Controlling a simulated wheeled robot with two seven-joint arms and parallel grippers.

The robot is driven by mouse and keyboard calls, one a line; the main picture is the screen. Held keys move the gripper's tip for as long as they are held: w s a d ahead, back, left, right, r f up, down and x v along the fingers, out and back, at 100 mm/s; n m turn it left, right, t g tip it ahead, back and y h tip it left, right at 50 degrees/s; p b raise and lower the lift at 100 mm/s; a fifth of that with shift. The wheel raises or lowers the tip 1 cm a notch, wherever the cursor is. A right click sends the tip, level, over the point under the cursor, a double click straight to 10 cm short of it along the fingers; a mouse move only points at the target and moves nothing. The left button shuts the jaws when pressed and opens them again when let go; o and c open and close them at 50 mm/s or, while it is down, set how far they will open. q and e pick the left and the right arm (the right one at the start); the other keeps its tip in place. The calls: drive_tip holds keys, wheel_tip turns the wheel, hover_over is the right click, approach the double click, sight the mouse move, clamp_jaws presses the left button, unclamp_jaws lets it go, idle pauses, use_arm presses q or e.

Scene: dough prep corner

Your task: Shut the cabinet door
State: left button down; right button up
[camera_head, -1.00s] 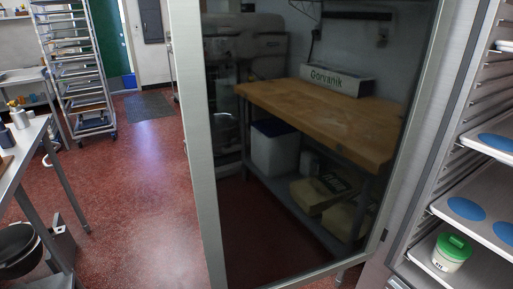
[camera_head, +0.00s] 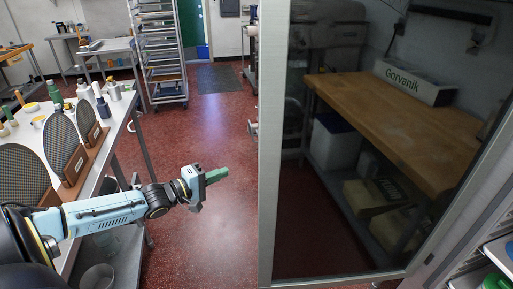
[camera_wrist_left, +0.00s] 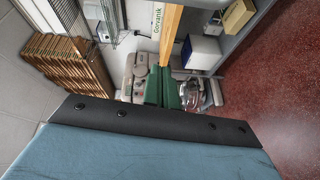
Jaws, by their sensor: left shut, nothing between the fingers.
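The cabinet door (camera_head: 272,150) stands open in the head view, a tall dark glass pane in a pale metal frame. Its free edge is on the left. The cabinet (camera_head: 462,235) shows at the lower right, with trays inside; most of it is out of the picture. My left gripper (camera_head: 217,175), with green fingers, is shut and empty. It appears left of the door's free edge, with a gap of red floor between them in the picture. Its fingers also show in the left wrist view (camera_wrist_left: 165,90), where I cannot make out the door. My right gripper is out of view.
A metal table (camera_head: 122,115) with bottles and dark round discs in wooden stands is on the left, close to my left arm. A tray rack (camera_head: 160,55) stands at the back. Red floor is clear between table and door. A wooden worktable (camera_head: 400,125) shows through the glass.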

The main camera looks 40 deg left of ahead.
use_arm(q)
drive_tip(key=w+d+r+h, duration=0.1)
drive_tip(key=w+d+r, duration=0.35)
drive_tip(key=w, duration=0.55)
drive_tip(key=shift+n, duration=0.3)
drive_tip(key=s+d, duration=0.1)
drive_tip(key=s+d+p, duration=0.1)
drive_tip(key=d, duration=0.1)
drive_tip(key=shift+s+d+f, duration=0.15)
drive_tip(key=shift+s+d, duration=0.15)
drive_tip(key=shift+s, duration=0.05)
